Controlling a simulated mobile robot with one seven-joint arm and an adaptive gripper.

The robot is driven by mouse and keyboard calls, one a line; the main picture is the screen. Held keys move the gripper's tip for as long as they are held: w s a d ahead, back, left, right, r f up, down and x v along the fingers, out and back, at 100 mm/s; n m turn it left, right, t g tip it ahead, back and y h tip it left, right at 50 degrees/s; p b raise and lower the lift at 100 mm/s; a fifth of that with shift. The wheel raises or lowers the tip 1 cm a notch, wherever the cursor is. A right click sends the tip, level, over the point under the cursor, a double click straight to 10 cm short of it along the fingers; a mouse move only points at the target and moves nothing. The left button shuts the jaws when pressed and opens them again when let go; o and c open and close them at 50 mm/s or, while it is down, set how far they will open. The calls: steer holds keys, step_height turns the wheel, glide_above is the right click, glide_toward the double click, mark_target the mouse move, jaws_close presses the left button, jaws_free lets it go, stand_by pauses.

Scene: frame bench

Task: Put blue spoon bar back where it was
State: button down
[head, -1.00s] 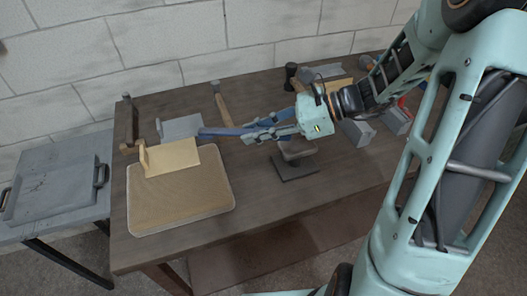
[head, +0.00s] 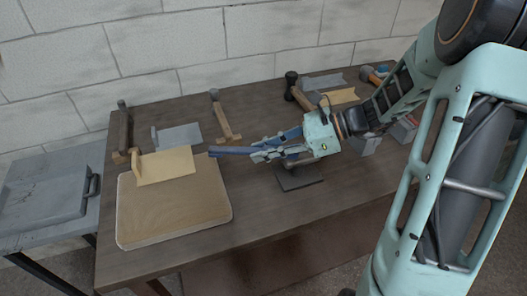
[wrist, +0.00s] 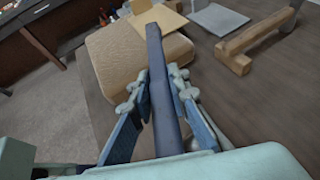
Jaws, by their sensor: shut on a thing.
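The blue spoon bar (head: 230,152) is a long, dark blue bar, held roughly level above the bench. My gripper (head: 262,154) is shut on it, and its far end sticks out to the left. In the wrist view the bar (wrist: 156,55) runs between the fingers of my gripper (wrist: 160,88) and points away over the padded tan board. A dark stand (head: 300,180) is on the bench below my gripper; its upper part is partly hidden by the gripper.
The tan board (head: 170,218) lies at left, with a pale handled plate (head: 166,166) at its back edge. A grey plate (head: 180,137), a wooden mallet-like tool (head: 222,118) and a hammer (head: 294,90) lie behind. Bench (head: 262,210) is clear in front of the stand.

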steer(key=shift+f+b, duration=0.3)
steer(key=shift+f, duration=0.3)
steer(key=c, duration=1.8)
jaws_free()
steer(key=shift+c, duration=0.2)
steer(key=shift+r, duration=0.1)
steer(key=shift+r, duration=0.35)
steer(key=v, duration=1.2)
steer(key=shift+r, duration=0.2)
